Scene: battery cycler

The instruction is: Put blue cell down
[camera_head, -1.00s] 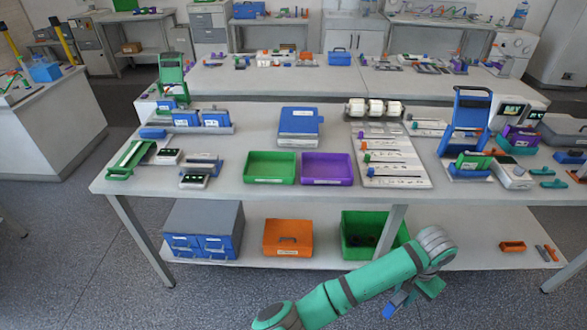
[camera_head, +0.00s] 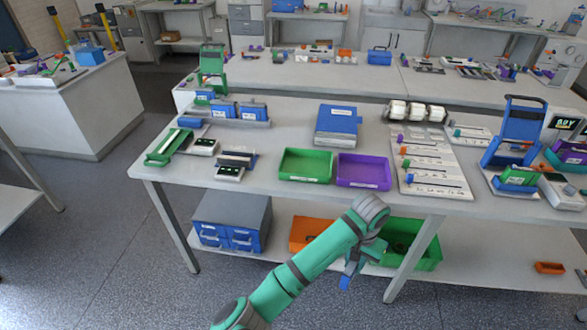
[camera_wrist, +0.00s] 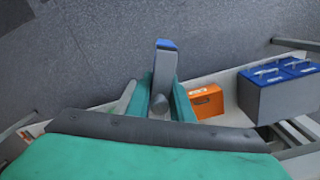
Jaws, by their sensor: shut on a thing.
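My gripper (camera_head: 354,264) hangs in front of the table's lower shelf in the head view. It is shut on the blue cell (camera_head: 345,283), which shows there as a small blue end below the fingers. In the wrist view the gripper (camera_wrist: 160,98) has its green fingers on either side of the cell (camera_wrist: 165,62), which has a grey body and a blue tip pointing away from the palm. The cell is over the floor, apart from any surface.
The table (camera_head: 250,190) carries a green tray (camera_head: 305,179), a purple tray (camera_head: 363,184), a blue-topped device (camera_head: 337,120) and a panel with coloured knobs (camera_head: 425,175). Below stand a blue drawer cabinet (camera_head: 232,209), an orange bin (camera_head: 303,233) and a green bin (camera_head: 428,258). Floor is clear at left.

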